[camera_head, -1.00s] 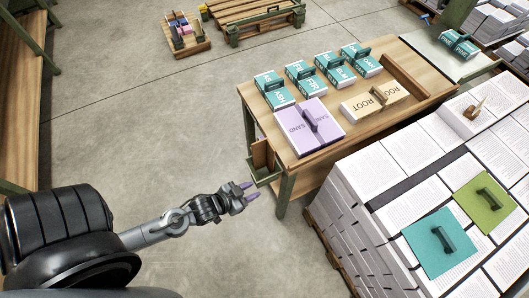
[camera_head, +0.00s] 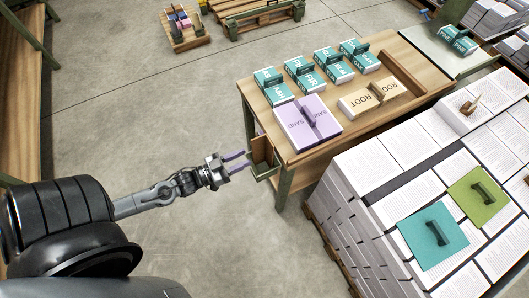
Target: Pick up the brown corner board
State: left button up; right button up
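A brown board (camera_head: 260,149) stands upright in a small green holder (camera_head: 266,172) on the left side of the wooden table; it looks like the corner board. My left gripper (camera_head: 247,159) is just left of the board and holder. Its two purple fingers are apart and point right toward them, with nothing between them. I cannot tell whether a fingertip touches the board. The board's lower part is hidden by the holder. My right gripper is not in view.
Stacked printed sheets with a teal plate (camera_head: 420,250) and a green plate (camera_head: 470,208) stand at right.

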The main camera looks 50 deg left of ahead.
aim_at(254, 151)
pick_arm(q)
jog(key=shift+b+x, duration=0.4)
jog(key=shift+x, duration=0.7)
jog(key=w+b, duration=0.1)
jog(key=w, duration=0.2)
jog(key=shift+w, duration=0.2)
jog(key=shift+w+d+r, duration=0.1)
jog(key=shift+w+d, duration=0.1)
jog(key=shift+w, duration=0.2)
jog(key=shift+c, duration=0.4)
grip_shut()
